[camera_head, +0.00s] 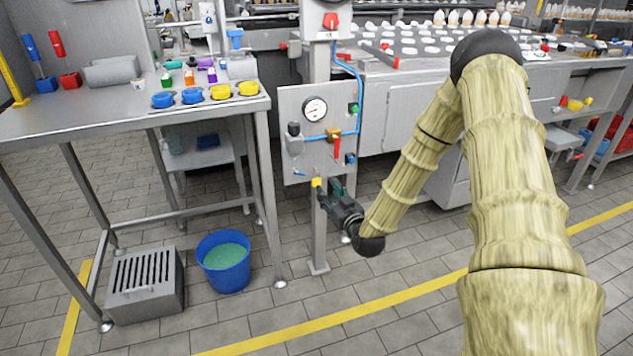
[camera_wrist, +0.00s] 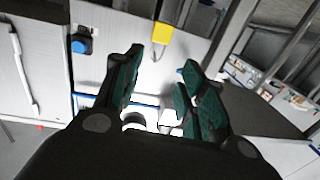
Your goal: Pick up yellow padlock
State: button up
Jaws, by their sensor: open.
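The yellow padlock (camera_head: 317,182) hangs low on the grey gauge panel (camera_head: 290,170), near its lower edge. In the wrist view the padlock (camera_wrist: 162,34) shows as a yellow block against the pale panel, just beyond my fingertips and roughly in line with the gap. My gripper (camera_head: 334,190) is open, close to the right of the padlock in the head view. In the wrist view its two green-padded fingers (camera_wrist: 161,64) are spread with nothing held between them. I cannot tell the exact distance from the fingertips to the padlock.
A blue knob (camera_head: 350,158) and a red-handled valve (camera_head: 337,146) stand out from the panel near my gripper. A steel table (camera_head: 60,118) with yellow and blue round items is at left. A blue bucket (camera_head: 223,262) and a slotted metal box (camera_head: 146,284) stand on the floor.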

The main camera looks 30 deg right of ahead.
aim_at(317, 179)
jog(key=w, duration=0.3)
jog(key=w+d+b, duration=0.1)
jog(key=w, duration=0.2)
jog(key=w+d+b, duration=0.1)
jog(key=w, duration=0.3)
jog(key=shift+f, duration=0.25)
jog(key=shift+w+r, duration=0.1)
jog(key=shift+w, duration=0.3)
jog(key=shift+d, duration=0.1)
grip_shut()
